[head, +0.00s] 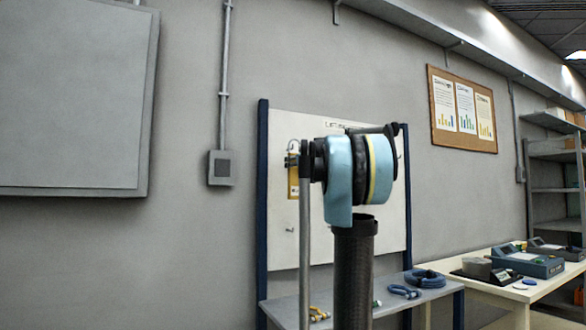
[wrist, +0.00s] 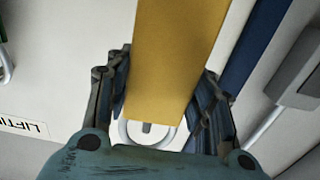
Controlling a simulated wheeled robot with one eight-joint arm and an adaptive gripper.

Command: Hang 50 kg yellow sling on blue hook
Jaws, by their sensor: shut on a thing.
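The yellow sling (wrist: 178,50) is a wide flat band between the fingers of my gripper (wrist: 165,100) in the wrist view. My gripper is shut on it. In the head view the yellow sling (head: 293,184) hangs below my gripper (head: 292,158), in front of the white board's upper left part. A pale metal loop (wrist: 124,132) shows at the band's end, between the fingers; I cannot tell whether it is part of a hook. No blue hook can be made out; my arm hides much of the board. No weight marking on the sling is legible.
The white board (head: 284,124) stands between dark blue posts (head: 262,200). On the bench (head: 284,312) below lie a blue coiled sling (head: 425,278), blue shackles (head: 404,291) and yellow fittings (head: 318,314). A table (head: 520,290) with devices stands at right.

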